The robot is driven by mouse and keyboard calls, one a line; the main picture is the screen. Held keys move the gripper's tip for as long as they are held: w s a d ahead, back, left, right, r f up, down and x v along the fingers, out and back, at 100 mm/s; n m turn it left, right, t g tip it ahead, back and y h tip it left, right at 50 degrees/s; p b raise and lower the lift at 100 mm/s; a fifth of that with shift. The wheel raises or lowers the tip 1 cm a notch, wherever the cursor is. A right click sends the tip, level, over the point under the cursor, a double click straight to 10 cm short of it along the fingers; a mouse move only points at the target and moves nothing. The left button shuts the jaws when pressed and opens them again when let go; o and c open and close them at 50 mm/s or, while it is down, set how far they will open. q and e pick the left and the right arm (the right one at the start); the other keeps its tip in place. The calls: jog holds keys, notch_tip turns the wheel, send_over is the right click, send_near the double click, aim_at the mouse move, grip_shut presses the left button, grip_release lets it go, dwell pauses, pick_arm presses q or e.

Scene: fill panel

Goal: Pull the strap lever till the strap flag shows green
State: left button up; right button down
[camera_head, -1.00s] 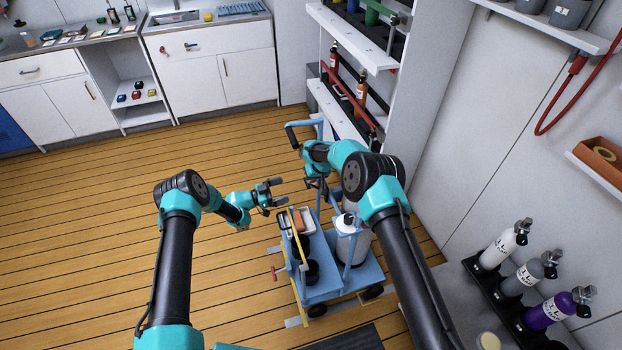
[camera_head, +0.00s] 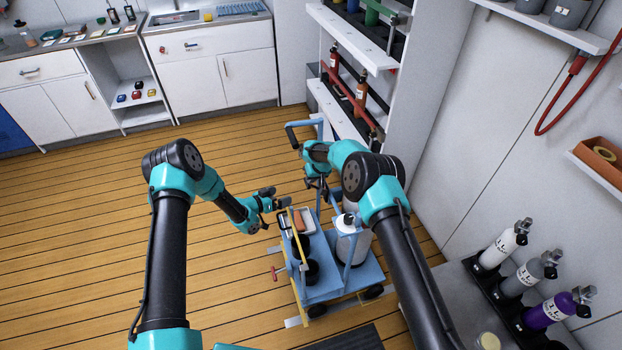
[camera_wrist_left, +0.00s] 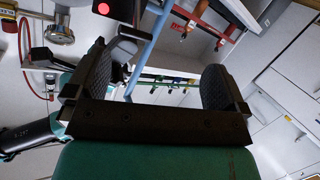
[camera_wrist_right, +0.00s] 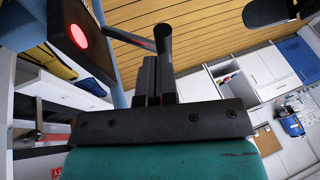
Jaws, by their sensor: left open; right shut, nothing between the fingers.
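The strap flag is most likely the round disc (camera_wrist_right: 79,36) on a dark box in the right wrist view; it shows red. A red disc (camera_wrist_left: 103,8) also shows in the left wrist view. A dark bar (camera_wrist_right: 164,38) beside the box, likely the strap lever, stands just beyond my right gripper (camera_wrist_right: 155,75). The right gripper is shut and empty; I cannot tell whether it touches the bar. In the head view it is at the cart's upper frame (camera_head: 318,184). My left gripper (camera_head: 276,197) is open and empty by the cart's left side.
Wooden floor (camera_head: 90,230) is free on the left.

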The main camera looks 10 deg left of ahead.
pick_arm(q)
jog(key=s+r+n+g+y, duration=0.2)
jog(key=s+g, duration=0.3)
jog(key=s, duration=1.3)
jog(key=s+r+n+g+y, duration=0.2)
jog(key=s+n+g+y, duration=0.2)
jog(key=s, duration=1.4)
jog(key=shift+r+n+g+y, duration=0.15)
jog(key=shift+n+g+y, duration=0.15)
jog(key=shift+n+g, duration=0.25)
jog(key=shift+w, duration=0.1)
pick_arm(e)
jog(key=shift+s+a+f, duration=0.1)
jog(key=shift+a, duration=0.05)
